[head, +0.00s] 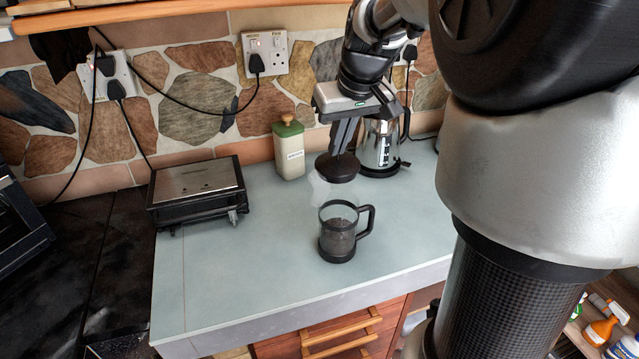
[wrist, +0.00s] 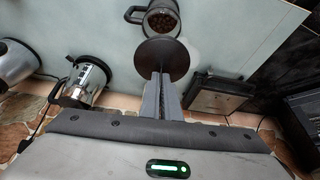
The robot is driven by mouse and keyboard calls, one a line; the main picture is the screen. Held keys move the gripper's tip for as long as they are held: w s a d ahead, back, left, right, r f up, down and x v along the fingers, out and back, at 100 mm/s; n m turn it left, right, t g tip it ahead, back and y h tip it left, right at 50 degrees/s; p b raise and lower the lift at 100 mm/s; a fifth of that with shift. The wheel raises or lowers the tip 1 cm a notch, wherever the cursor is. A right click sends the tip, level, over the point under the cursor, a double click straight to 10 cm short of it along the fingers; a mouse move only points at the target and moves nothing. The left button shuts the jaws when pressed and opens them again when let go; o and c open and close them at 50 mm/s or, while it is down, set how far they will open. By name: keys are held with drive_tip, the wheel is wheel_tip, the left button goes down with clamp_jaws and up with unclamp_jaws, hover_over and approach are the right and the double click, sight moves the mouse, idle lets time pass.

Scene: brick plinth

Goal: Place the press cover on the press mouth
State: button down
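The press cover is a dark round disc (head: 337,168) at the tips of my gripper (head: 344,140), whose fingers are close together on it. In the wrist view the cover (wrist: 162,61) lies past my fingertips (wrist: 161,88). The press (head: 338,238) is a clear jug with a black base and black handle, upright on the counter. Its open mouth (head: 339,206) is below the cover, with a visible gap between them. In the wrist view the press (wrist: 163,8) holds brown contents, and the cover hides part of its near side.
A flat metal-topped appliance (head: 197,190) stands at left on the pale counter (head: 240,278). A cream canister (head: 289,150) and a steel kettle (head: 380,146) stand behind. A translucent white patch (head: 318,189) shows near the press. Counter around the press is clear.

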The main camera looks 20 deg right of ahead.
sight(341, 181)
drive_tip(key=shift+s+d+f, duration=0.15)
drive_tip(key=shift+d, duration=0.15)
drive_tip(key=shift+f+b, duration=0.6)
drive_tip(key=shift+f, duration=4.25)
drive_tip(key=c, duration=2)
unclamp_jaws()
drive_tip(key=shift+r, duration=0.1)
drive_tip(key=shift+r, duration=0.1)
